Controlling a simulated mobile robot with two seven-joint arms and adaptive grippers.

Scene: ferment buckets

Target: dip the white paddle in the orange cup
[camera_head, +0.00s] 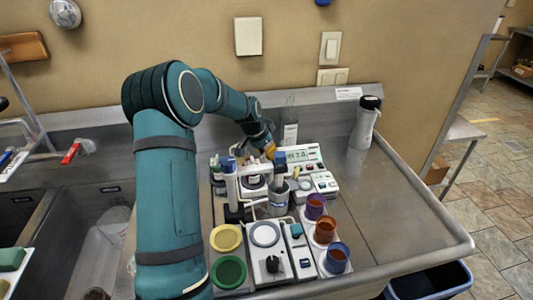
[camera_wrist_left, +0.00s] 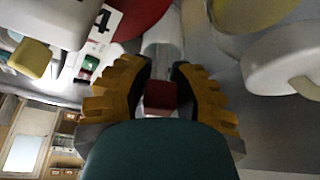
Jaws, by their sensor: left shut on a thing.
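The orange cup (camera_head: 325,230) stands in the middle of a row at the right front of the equipment, between a purple cup (camera_head: 315,206) and a blue cup (camera_head: 336,257). My left gripper (camera_head: 268,150) is at the back of the equipment, well behind the cups. In the left wrist view its yellow fingers (camera_wrist_left: 160,90) close around a small dark red block-like piece (camera_wrist_left: 160,96). A pale grey strip (camera_wrist_left: 163,38) shows beyond it. I cannot tell whether either belongs to the white paddle, which I cannot make out clearly. My right gripper is not in view.
A meter with a display (camera_head: 300,155) stands beside the gripper. Yellow (camera_head: 226,238) and green (camera_head: 228,272) round pieces lie at the front left. A white bottle with a black top (camera_head: 365,122) stands at the back right. The steel counter (camera_head: 400,205) is clear on the right.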

